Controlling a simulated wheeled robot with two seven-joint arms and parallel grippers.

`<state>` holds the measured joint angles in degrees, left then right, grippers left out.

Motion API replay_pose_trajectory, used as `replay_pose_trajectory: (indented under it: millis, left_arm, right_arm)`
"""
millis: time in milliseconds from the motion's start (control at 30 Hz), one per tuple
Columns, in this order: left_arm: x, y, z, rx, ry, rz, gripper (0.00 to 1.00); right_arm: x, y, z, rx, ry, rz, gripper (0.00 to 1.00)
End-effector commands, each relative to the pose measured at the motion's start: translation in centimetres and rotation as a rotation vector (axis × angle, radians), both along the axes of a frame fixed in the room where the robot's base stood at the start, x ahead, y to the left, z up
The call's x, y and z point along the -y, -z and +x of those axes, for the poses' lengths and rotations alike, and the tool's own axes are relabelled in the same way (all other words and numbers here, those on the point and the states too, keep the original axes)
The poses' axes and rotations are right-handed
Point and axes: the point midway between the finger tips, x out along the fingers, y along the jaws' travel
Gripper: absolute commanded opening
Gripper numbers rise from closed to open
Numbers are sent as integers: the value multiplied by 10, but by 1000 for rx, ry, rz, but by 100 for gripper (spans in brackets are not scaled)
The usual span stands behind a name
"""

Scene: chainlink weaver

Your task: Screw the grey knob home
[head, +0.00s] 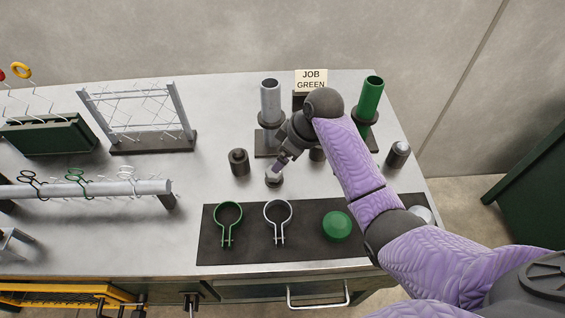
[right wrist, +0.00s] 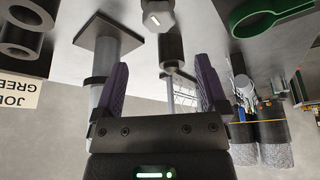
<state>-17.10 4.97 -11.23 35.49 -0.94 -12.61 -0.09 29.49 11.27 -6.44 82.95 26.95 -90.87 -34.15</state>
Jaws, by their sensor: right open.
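A small grey knob (head: 273,180) sits on a short dark seat on the bench, left of the middle dark post. It appears at the top of the right wrist view as a grey piece with a pale slot (right wrist: 157,15). My right gripper (head: 279,165) is close above it in the head view. In the right wrist view its two purple fingers (right wrist: 163,80) are spread, with nothing between them, and the knob is beyond the fingertips. Whether a finger touches the knob cannot be told. My left gripper is in neither view.
A grey tube (head: 270,98) and a green tube (head: 371,100) stand behind. Dark cylinders (head: 239,162) (head: 397,155) flank the spot. A black mat (head: 307,248) in front carries a green ring clamp (head: 228,222), a pale one (head: 278,220) and a green disc (head: 337,226).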

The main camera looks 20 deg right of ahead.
Motion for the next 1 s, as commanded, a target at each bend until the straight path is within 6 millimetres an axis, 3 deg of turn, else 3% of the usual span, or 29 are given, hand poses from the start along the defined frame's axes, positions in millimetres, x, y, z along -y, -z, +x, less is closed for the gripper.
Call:
replay_pose_trajectory:
  millis: [33, 100, 300, 667, 1000]
  left_arm:
    - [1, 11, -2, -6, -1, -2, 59]
    - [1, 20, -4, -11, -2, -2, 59]
    - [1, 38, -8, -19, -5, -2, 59]
    - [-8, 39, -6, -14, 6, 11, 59]
    - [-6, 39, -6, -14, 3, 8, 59]
  right_arm:
    - [-3, 18, 3, -7, 0, 1, 93]
    - [-8, 36, 8, -6, 2, 2, 93]
    - [-17, 70, 20, -5, 5, 0, 93]
    - [-19, 75, 23, -2, 7, -1, 93]
    - [-19, 75, 23, -3, 7, -1, 21]
